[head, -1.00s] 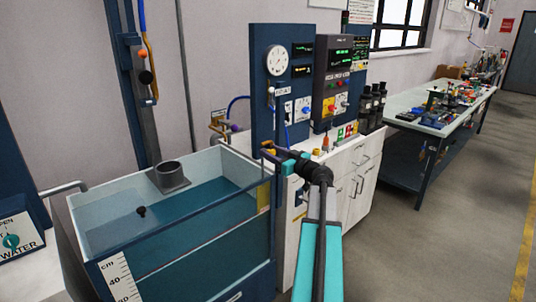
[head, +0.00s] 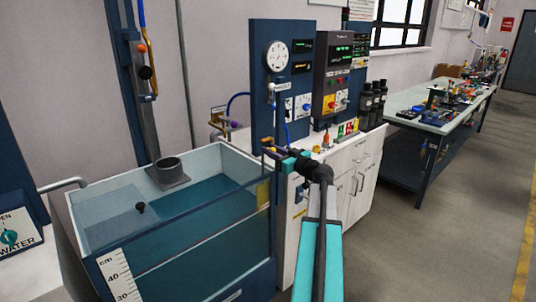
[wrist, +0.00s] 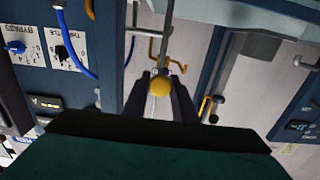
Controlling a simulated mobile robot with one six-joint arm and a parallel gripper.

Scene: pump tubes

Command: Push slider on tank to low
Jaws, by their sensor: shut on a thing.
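The tank (head: 262,168) stands at left centre in the head view, with blue-green water inside and a cm scale (head: 118,274) on its front. An upright rod (head: 277,205) stands by its right corner. My gripper (head: 268,151) is at this rod, level with the tank's upper right corner. In the wrist view a round yellow knob (wrist: 161,87) on a thin rod sits between the two dark fingers of my gripper (wrist: 163,100). The gripper appears shut on this knob. Slider markings cannot be read.
A blue panel (head: 258,90) with a gauge (head: 276,54) and a grey control box (head: 334,75) stand behind my gripper. A white cabinet (head: 345,180) is to its right. A workbench (head: 410,112) stands farther right. The floor at right is clear.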

